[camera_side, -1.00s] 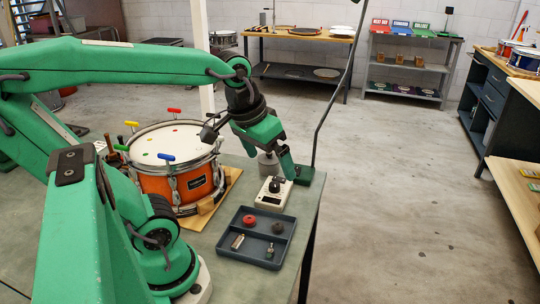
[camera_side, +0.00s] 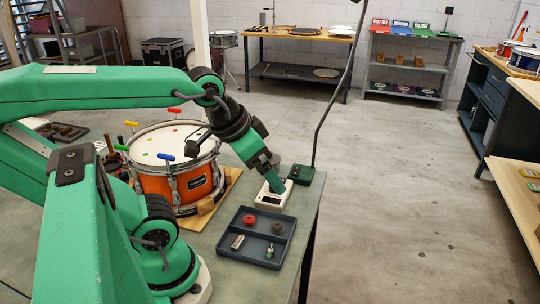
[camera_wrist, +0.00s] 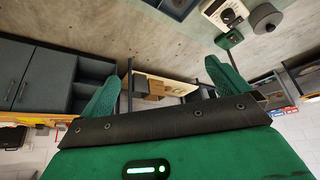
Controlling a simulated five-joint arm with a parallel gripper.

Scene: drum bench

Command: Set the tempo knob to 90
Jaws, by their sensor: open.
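The knob lies outside the fingers there. I cannot tell whether a finger touches the box.
A grey round weight (camera_wrist: 265,18) sits beside the box. A green lamp base (camera_side: 306,176) with a tall dark pole is just right of the box. A dark tray (camera_side: 252,254) with small parts lies in front. The orange drum (camera_side: 157,186) stands left.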

